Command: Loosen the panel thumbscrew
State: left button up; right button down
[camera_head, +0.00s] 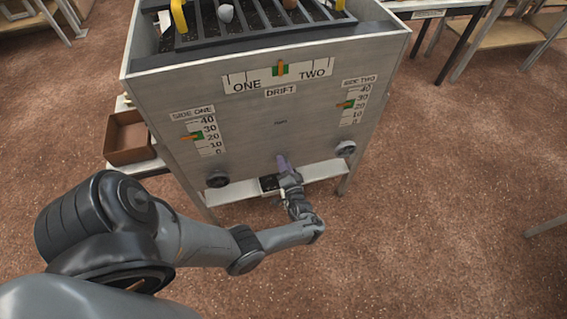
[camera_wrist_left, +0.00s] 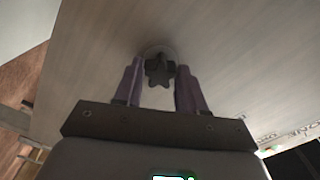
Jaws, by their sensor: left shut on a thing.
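The panel thumbscrew (camera_wrist_left: 158,70) is a small dark lobed knob on the grey metal panel (camera_head: 250,130). In the left wrist view it sits between the two purple fingertips of my left gripper (camera_wrist_left: 158,75), which stand to either side of it. In the head view my left gripper (camera_head: 283,163) reaches the low middle of the panel, and its fingers and wrist hide the thumbscrew. It is shut on the thumbscrew. My right gripper is not in view.
Dark round knobs sit on the panel at left (camera_head: 217,181) and right (camera_head: 346,149). A white shelf (camera_head: 235,193) with a dark tray (camera_head: 269,184) lies below. A brown box (camera_head: 130,138) stands left. Scales mark the panel. Floor at right is open.

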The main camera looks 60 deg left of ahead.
pick_arm(q)
jog(key=n+b, duration=0.5)
jog(key=n, duration=0.9)
jog(key=shift+n, duration=0.4)
jog(key=o, duration=1)
jog(key=shift+d, duration=0.2)
